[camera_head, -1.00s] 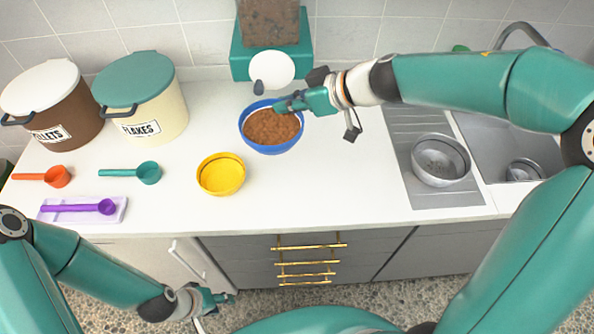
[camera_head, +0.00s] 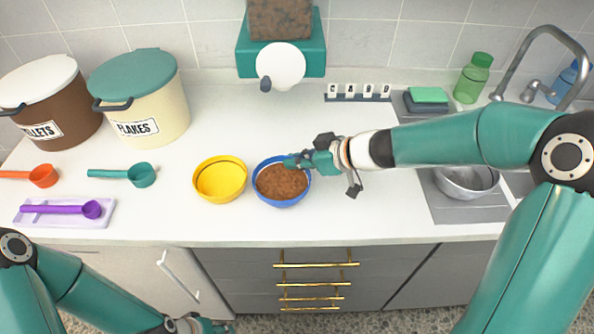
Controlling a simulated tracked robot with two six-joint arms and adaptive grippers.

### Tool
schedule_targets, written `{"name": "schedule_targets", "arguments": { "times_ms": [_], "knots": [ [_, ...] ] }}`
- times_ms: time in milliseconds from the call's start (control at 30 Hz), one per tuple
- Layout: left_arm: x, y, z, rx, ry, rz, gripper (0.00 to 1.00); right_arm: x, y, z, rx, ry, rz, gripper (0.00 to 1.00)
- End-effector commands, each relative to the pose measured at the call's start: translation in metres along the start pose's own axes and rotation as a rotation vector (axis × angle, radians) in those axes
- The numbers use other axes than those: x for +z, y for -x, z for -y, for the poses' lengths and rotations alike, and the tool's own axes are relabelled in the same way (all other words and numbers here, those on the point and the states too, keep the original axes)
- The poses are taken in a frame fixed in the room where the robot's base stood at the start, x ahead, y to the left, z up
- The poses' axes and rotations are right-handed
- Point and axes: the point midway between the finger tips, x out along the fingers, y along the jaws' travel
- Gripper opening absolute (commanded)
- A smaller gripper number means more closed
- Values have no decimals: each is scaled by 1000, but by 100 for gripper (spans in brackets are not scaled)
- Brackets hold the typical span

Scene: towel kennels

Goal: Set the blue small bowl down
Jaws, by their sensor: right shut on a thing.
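The blue small bowl (camera_head: 283,203) is full of brown kibble (camera_head: 280,181). It is near the middle of the white counter, just right of the yellow bowl (camera_head: 220,180). My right gripper (camera_head: 296,162) is shut on its back right rim. The bowl looks level; I cannot tell whether its base touches the counter. My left gripper (camera_head: 215,326) is low at the bottom edge of the view, in front of the counter and away from the bowls. Its fingers are too small and cut off to read.
A teal dispenser (camera_head: 245,60) stands at the back. Counter (camera_head: 390,215) front right is clear.

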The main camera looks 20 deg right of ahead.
Motion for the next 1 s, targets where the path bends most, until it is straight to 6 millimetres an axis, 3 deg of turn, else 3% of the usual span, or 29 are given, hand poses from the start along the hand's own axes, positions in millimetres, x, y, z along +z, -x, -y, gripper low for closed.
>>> {"name": "schedule_targets", "arguments": {
  "times_ms": [33,100,533,600,700,1000],
  "knots": [
    [0,-10,3,0,0,0,40,12,-8,-1,-1,-3,1,0],
    [0,-13,5,0,0,0,40,18,-12,-2,0,-1,1,0],
    [0,-14,5,0,0,0,40,21,-14,-2,0,0,0,0],
    [0,-13,5,0,0,0,40,20,-14,-2,1,1,0,19],
    [0,-13,5,0,0,0,40,20,-14,-2,1,0,0,33],
    [0,-13,4,0,0,0,40,19,-13,-2,1,1,0,33]
  ]
}}
